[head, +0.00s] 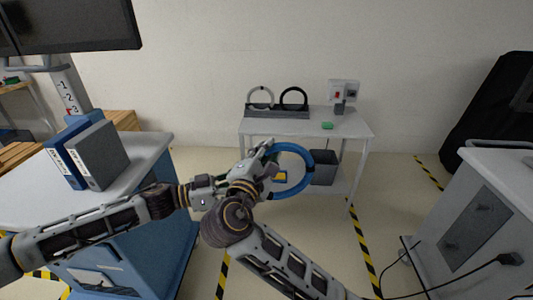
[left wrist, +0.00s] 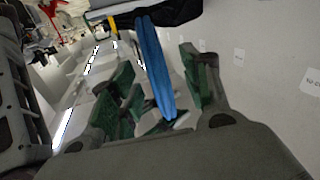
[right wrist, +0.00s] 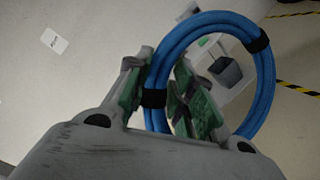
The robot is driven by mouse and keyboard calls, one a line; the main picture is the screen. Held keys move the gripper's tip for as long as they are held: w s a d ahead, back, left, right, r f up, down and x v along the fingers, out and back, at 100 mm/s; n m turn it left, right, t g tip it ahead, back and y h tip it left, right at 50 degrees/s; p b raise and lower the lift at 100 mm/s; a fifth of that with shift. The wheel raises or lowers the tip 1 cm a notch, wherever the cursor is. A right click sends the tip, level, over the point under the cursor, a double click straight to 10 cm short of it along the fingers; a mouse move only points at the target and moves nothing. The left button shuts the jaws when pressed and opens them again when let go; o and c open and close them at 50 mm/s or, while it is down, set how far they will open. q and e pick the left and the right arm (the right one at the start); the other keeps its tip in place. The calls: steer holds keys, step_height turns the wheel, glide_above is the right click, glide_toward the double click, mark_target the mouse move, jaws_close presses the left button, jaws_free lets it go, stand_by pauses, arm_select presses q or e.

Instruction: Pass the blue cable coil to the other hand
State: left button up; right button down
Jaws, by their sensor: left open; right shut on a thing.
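The blue cable coil (head: 309,167) is a ring with black bands, held up in front of the low white table in the head view. My right gripper (right wrist: 164,62) is shut on the coil (right wrist: 262,85) near one black band, in the right wrist view. My left gripper (left wrist: 157,68) is open, and the coil (left wrist: 153,55) appears edge-on between its green-padded fingers in the left wrist view. Whether those fingers touch it is unclear. In the head view both hands crowd together left of the coil, and my left fingertips are hard to make out.
A white table (head: 352,126) by the wall carries a rack with a grey and a black ring (head: 293,97) and a green item (head: 327,125). A dark bin (head: 323,168) is beneath. Binders (head: 99,155) stand on the left cart; a grey cart (head: 480,215) is at right.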

arm_select(q)
steer(key=v, duration=1)
steer(key=shift+w, duration=0.2)
stand_by(0.4)
